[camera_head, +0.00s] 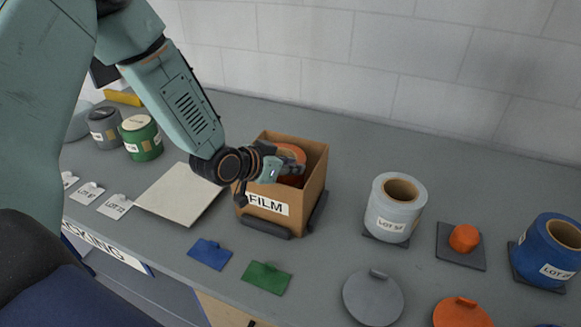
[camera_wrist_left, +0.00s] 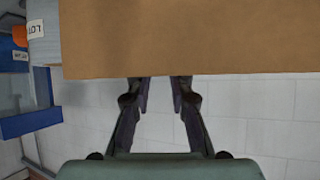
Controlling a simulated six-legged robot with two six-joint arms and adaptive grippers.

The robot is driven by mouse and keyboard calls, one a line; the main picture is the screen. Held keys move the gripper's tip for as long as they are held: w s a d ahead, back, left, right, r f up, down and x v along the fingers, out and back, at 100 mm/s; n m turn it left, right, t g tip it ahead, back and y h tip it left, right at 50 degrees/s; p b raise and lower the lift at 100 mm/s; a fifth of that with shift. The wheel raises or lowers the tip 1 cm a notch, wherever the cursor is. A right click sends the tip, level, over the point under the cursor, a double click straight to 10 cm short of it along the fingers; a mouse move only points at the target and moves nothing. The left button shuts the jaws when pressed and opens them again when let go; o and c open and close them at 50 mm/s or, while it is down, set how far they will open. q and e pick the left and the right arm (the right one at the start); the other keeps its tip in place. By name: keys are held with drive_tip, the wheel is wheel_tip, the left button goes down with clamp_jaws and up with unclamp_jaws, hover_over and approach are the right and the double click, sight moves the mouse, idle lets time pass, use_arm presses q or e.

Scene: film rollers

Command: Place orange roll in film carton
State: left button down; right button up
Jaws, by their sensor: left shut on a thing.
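The film carton (camera_head: 308,195) is an open brown box labelled FILM, standing on the grey table in the head view. The orange roll (camera_head: 291,150) shows inside the carton's opening, partly hidden by my gripper and the front wall. My left gripper (camera_head: 290,168) reaches over the carton's left side and is shut on the orange roll. In the left wrist view a brown carton wall (camera_wrist_left: 190,40) fills the top and hides the fingertips and the roll. My right gripper is in neither view.
A light grey roll (camera_head: 384,220) stands right of the carton, with a blue roll (camera_head: 545,245) farther right. An orange knob on a dark pad (camera_head: 464,239) lies between them. Green (camera_head: 143,148) and grey rolls stand left. Blue and green cards lie in front.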

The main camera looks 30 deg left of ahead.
use_arm(q)
drive_tip(key=shift+w+d+f, duration=0.1)
drive_tip(key=shift+w+f, duration=0.1)
drive_tip(key=shift+w, duration=0.35)
drive_tip(key=shift+s+f, duration=0.15)
drive_tip(key=shift+s, duration=0.2)
drive_tip(key=shift+w+f+b, duration=0.35)
drive_tip(key=shift+f+b, duration=0.05)
drive_tip(key=shift+f, duration=0.05)
drive_tip(key=c, duration=1.6)
unclamp_jaws()
drive_tip(key=shift+s, duration=0.2)
drive_tip(key=shift+o, duration=1.4)
drive_tip(key=shift+s+r, duration=0.1)
drive_tip(key=shift+s, duration=0.15)
drive_tip(key=shift+o, duration=0.6)
drive_tip(key=shift+w, duration=0.3)
drive_tip(key=p+v, duration=0.8)
drive_tip(key=v, duration=0.5)
drive_tip(key=shift+w+d+r, duration=0.15)
drive_tip(key=shift+w+r, duration=0.05)
drive_tip(key=shift+r, duration=0.1)
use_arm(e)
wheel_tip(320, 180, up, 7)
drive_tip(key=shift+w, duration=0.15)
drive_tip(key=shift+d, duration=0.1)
